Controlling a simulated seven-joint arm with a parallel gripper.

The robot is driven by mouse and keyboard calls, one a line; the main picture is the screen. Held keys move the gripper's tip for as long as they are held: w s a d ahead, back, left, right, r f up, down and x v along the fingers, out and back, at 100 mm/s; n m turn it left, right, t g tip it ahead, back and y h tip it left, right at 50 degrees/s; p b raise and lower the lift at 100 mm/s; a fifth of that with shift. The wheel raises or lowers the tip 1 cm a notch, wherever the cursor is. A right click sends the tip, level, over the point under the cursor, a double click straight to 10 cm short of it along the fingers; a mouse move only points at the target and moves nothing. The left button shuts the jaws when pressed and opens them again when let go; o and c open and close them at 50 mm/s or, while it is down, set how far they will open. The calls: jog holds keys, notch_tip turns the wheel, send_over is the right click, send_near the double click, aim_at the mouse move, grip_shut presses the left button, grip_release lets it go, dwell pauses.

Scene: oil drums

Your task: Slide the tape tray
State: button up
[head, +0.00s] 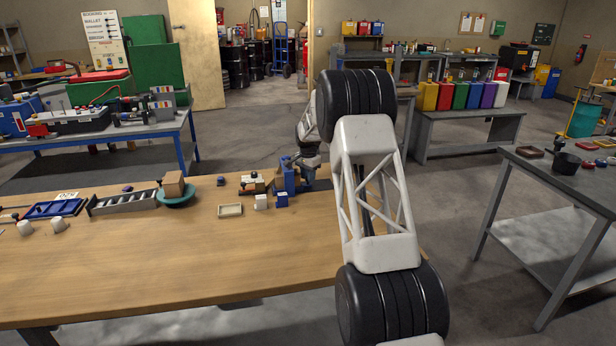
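I cannot tell for certain which piece is the tape tray. A small shallow beige tray (230,210) lies flat on the wooden table (190,270) and looks empty. A blue tray (53,209) lies at the table's left. My gripper (303,165) is small and dark in this view, at the table's far right edge, right of the beige tray and apart from it. It is beside a blue upright piece (287,177); whether they touch is unclear. My arm link hides part of the area, and the fingers are too small to read.
The table's front is clear.

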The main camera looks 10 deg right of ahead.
grip_shut()
jog(key=d, duration=1.3)
jog(key=shift+d, duration=0.25)
jog(key=shift+o, duration=1.1)
grip_release()
jog(key=shift+d, duration=0.1)
jog(key=shift+r, duration=0.1)
jog(key=shift+r, duration=0.2)
notch_tip(320, 180, up, 7)
jog(key=shift+r, duration=0.1)
